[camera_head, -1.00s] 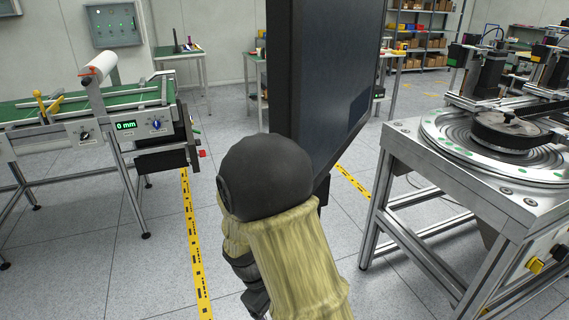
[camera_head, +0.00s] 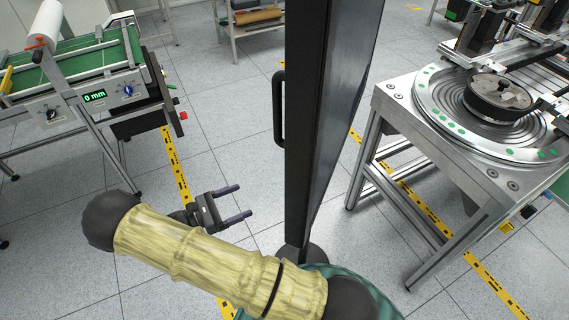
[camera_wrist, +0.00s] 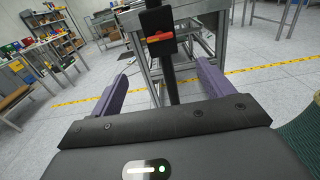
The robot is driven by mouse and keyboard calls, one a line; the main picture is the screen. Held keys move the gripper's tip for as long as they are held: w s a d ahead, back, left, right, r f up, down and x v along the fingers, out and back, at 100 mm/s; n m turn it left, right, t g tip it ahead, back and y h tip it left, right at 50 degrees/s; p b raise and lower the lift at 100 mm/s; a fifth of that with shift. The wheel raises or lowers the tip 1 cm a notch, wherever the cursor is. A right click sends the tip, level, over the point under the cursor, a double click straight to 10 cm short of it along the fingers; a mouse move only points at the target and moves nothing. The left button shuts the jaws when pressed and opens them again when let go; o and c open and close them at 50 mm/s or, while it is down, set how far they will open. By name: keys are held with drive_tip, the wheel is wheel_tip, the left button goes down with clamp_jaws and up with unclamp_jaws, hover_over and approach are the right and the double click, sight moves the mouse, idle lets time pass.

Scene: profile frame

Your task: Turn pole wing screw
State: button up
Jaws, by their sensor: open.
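My gripper (camera_head: 244,201) is open and empty in the head view, left of a tall black panel, its two dark fingers pointing right towards the panel's lower part. In the wrist view its purple fingers (camera_wrist: 162,75) stand wide apart. Beyond them is an upright black pole (camera_wrist: 170,85) with a black block and an orange-red part (camera_wrist: 160,37) near its top. The fingers do not touch it. I cannot tell if the orange-red part is the wing screw. No wing screw is clearly recognizable in the head view.
The tall black panel (camera_head: 306,120) with a handle (camera_head: 279,107) stands close to the arm. A green conveyor (camera_head: 90,58) with a "0 mm" display is on the left. A metal table with a round turntable (camera_head: 438,112) is on the right. Floor (camera_head: 225,155) shows between them.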

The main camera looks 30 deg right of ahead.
idle(0.3)
drive_tip(key=shift+d, duration=0.1)
drive_tip(key=d+p, duration=0.3)
drive_tip(key=d, duration=1.4)
drive_tip(key=shift+w, duration=0.3)
drive_tip(key=shift+d, duration=0.1)
drive_tip(key=c, duration=1)
